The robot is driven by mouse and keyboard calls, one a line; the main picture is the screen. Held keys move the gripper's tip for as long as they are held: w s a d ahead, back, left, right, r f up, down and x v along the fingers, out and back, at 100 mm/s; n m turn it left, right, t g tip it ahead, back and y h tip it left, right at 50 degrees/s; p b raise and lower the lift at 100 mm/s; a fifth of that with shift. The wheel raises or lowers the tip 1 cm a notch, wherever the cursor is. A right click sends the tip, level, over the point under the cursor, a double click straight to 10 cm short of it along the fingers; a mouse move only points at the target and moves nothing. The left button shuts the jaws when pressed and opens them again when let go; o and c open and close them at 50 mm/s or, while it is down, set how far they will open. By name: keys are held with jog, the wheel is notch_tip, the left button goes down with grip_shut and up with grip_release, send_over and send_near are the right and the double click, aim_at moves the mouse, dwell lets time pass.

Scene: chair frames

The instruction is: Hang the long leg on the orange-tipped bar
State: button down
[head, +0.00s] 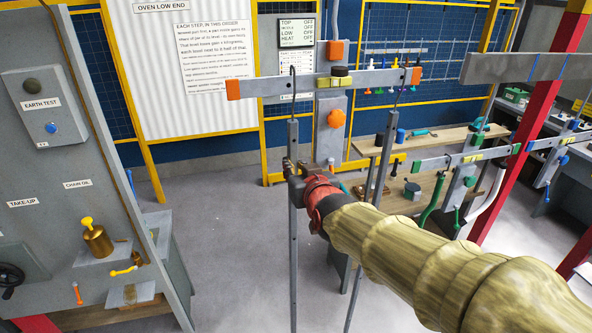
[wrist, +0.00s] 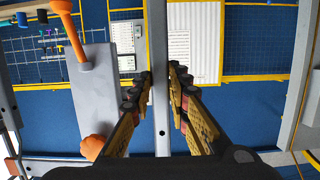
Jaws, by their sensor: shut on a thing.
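The orange-tipped bar (head: 270,87) is a grey beam with an orange block at each end, fixed across a grey post in the head view. The long leg (head: 293,230) is a thin grey upright strip with holes. My gripper (head: 291,168) is shut on its upper part; the leg also shows between the fingers in the wrist view (wrist: 163,115). A thin dark hook rises from the leg's top across the bar's left half, its curved end above the bar's upper edge. I cannot tell whether it is over the bar or in front of it.
Another grey leg (head: 379,165) hangs near the bar's right end. A workbench (head: 430,140) and a smaller bar with several coloured parts stand to the right. A grey cabinet (head: 50,130) with a brass weight (head: 97,241) is at left. The floor (head: 225,220) between is clear.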

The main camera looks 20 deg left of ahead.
jog(key=shift+w+a+r, duration=0.1)
jog(key=shift+w+a, duration=0.3)
jog(key=shift+w, duration=0.35)
dwell(0.4)
jog(key=shift+w+a, duration=0.2)
jog(key=shift+w, duration=0.05)
jog(key=shift+w+a, duration=0.15)
jog(key=shift+w, duration=0.1)
dwell(0.5)
jog(key=shift+w+a+b, duration=0.2)
jog(key=shift+w+b, duration=0.1)
jog(key=shift+w+a, duration=0.1)
jog(key=shift+w, duration=0.1)
dwell(0.5)
jog(key=shift+f+b, duration=1.2)
jog(key=shift+f, duration=0.05)
jog(key=c, duration=2)
grip_release()
jog(key=shift+r, duration=0.1)
jog(key=o, duration=0.4)
